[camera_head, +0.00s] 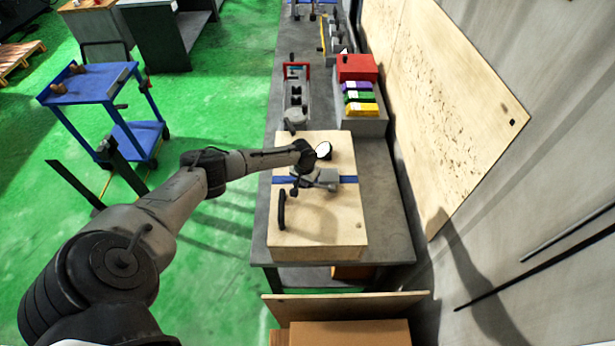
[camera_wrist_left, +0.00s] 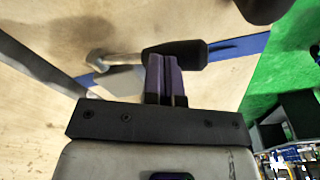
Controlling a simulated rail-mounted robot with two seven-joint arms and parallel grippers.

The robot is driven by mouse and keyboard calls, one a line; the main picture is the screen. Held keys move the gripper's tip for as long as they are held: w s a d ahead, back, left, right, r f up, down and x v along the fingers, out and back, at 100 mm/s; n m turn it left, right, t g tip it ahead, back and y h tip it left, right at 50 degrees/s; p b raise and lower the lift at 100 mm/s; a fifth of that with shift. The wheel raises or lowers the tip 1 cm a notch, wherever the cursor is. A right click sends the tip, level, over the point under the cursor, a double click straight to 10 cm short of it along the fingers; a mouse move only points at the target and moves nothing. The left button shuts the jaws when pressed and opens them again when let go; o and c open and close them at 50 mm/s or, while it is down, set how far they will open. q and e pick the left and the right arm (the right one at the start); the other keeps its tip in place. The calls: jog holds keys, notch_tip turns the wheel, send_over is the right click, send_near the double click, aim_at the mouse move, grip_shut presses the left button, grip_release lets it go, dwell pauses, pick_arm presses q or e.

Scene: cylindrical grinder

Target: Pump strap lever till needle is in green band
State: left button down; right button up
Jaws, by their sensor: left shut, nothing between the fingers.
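A pale wooden crate (camera_head: 318,232) stands on the bench with a blue strap (camera_head: 347,180) across its top. A grey strap tensioner (camera_head: 327,178) sits on the strap. A round white gauge (camera_head: 323,150) is just behind it; its needle and green band are too small to read. My left gripper (camera_head: 297,181) is over the crate beside the tensioner. In the left wrist view its fingers (camera_wrist_left: 165,77) are shut and empty, with the tips at the black grip of the lever (camera_wrist_left: 175,54). I cannot tell whether they touch. My right gripper is not in view.
A black handle (camera_head: 282,210) is on the crate's left side. Behind the crate are a grey vise-like device (camera_head: 296,90) and a red box (camera_head: 357,68) above coloured bins. The wall board (camera_head: 440,110) is at right. The bench (camera_head: 388,215) is clear right of the crate.

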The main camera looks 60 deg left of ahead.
pick_arm(q)
jog(key=shift+s+d+r+p, duration=0.5)
jog(key=shift+s+p, duration=0.3)
jog(key=shift+p, duration=0.25)
jog(key=shift+s+d+f+p, duration=0.1)
jog(key=shift+s+d+p, duration=0.05)
jog(key=shift+s+p, duration=0.2)
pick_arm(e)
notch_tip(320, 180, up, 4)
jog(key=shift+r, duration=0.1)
pick_arm(q)
jog(key=shift+f, duration=0.1)
notch_tip(320, 180, up, 14)
jog(key=s+b, duration=0.1)
jog(key=shift+d, duration=0.35)
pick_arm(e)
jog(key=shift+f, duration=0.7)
pick_arm(q)
jog(key=shift+f, duration=0.1)
